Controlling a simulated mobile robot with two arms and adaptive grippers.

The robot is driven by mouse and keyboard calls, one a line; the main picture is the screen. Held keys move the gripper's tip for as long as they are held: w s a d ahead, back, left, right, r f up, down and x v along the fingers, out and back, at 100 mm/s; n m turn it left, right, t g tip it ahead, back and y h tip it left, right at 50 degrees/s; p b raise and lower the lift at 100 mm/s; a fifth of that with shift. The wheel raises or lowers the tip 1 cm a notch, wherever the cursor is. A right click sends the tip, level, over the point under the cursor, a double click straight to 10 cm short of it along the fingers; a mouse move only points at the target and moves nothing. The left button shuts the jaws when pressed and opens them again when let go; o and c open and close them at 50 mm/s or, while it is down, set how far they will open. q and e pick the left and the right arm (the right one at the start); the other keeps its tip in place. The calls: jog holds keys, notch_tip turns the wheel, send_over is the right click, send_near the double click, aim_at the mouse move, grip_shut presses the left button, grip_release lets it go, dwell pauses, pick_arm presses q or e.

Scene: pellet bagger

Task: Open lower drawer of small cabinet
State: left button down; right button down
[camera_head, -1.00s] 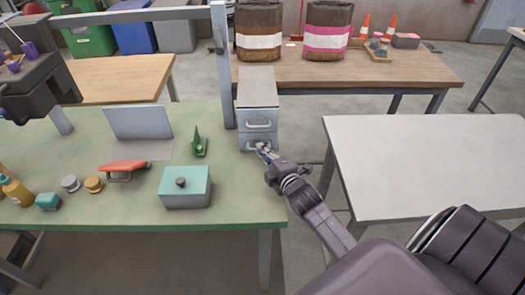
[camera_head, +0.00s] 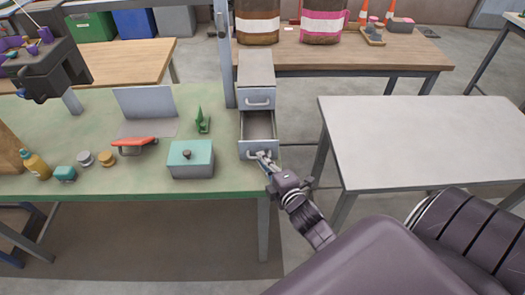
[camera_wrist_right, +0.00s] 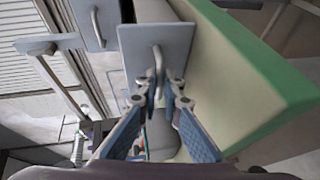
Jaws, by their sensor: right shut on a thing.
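The small grey cabinet (camera_head: 256,72) stands at the right end of the green table. Its lower drawer (camera_head: 259,126) is pulled out toward me and its inside shows empty. The upper drawer (camera_head: 258,97) is closed. My right gripper (camera_head: 263,157) is shut on the lower drawer's handle; in the right wrist view the fingers (camera_wrist_right: 160,98) close around the handle (camera_wrist_right: 157,68) on the drawer front (camera_wrist_right: 140,52).
The green table (camera_head: 100,185) holds a teal-lidded box (camera_head: 190,158), a laptop-like grey stand (camera_head: 146,106), a red-handled tool (camera_head: 134,143), a green piece (camera_head: 203,122) and a yellow bottle (camera_head: 35,164). A white table (camera_head: 420,140) stands right, with a floor gap between.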

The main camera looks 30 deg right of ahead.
jog(key=shift+s+a, duration=0.1)
jog(key=shift+s, duration=0.2)
jog(key=c, duration=2.5)
grip_release()
jog(key=shift+w, duration=0.1)
jog(key=o, duration=0.4)
pick_arm(q)
jog(key=shift+s, duration=0.8)
jog(key=shift+w, duration=0.1)
jog(key=shift+w+d, duration=0.1)
jog(key=shift+w, duration=0.2)
pick_arm(e)
jog(key=v, duration=1.2)
